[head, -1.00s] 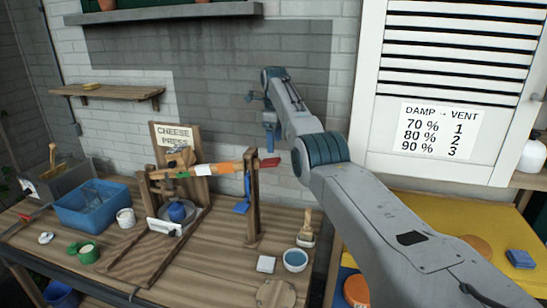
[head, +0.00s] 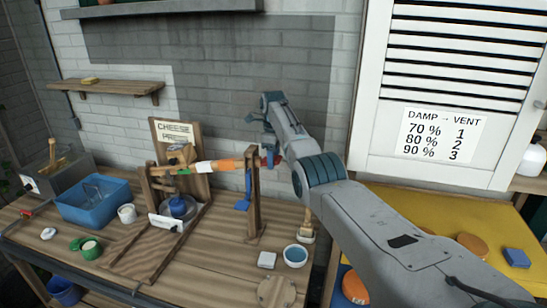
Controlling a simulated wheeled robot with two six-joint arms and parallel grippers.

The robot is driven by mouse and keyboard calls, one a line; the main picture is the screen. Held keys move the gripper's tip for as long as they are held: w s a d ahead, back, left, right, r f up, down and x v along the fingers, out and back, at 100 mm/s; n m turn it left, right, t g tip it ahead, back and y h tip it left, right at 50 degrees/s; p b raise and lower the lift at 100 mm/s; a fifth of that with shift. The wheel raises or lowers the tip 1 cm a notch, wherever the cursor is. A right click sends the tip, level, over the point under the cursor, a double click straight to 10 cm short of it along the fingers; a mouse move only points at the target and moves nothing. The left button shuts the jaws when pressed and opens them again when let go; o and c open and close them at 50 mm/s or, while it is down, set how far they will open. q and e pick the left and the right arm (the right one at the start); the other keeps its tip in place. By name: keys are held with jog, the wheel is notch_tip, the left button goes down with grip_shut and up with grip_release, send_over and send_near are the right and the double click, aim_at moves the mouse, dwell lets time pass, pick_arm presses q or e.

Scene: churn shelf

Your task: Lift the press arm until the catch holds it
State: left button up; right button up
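The cheese press (head: 147,252) stands on the wooden bench. Its press arm (head: 203,167) is a long wooden bar with orange, white and green bands. It runs nearly level, rising slightly to the right, past the upright post (head: 253,208) to a red end. My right gripper (head: 268,157) points down at that red end and partly covers it. I cannot tell whether its fingers are closed on the bar. The catch cannot be made out clearly. My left gripper is out of view.
A blue tub (head: 92,208) and white cup (head: 127,214) stand left of the press. A blue-filled bowl (head: 295,256), a white block (head: 267,260) and a brush (head: 306,232) are at the right. A wall shelf (head: 107,86) hangs at the back left.

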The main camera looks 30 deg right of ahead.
jog(key=c, duration=0.6)
jog(key=shift+w+a+r, duration=0.15)
jog(key=shift+w+r, duration=0.05)
jog(key=shift+r, duration=0.55)
jog(key=shift+w+a+r, duration=0.15)
jog(key=shift+w+r, duration=0.05)
jog(key=shift+r, duration=0.55)
jog(key=o, duration=1.4)
jog(key=shift+s, duration=0.1)
jog(key=shift+c, duration=0.2)
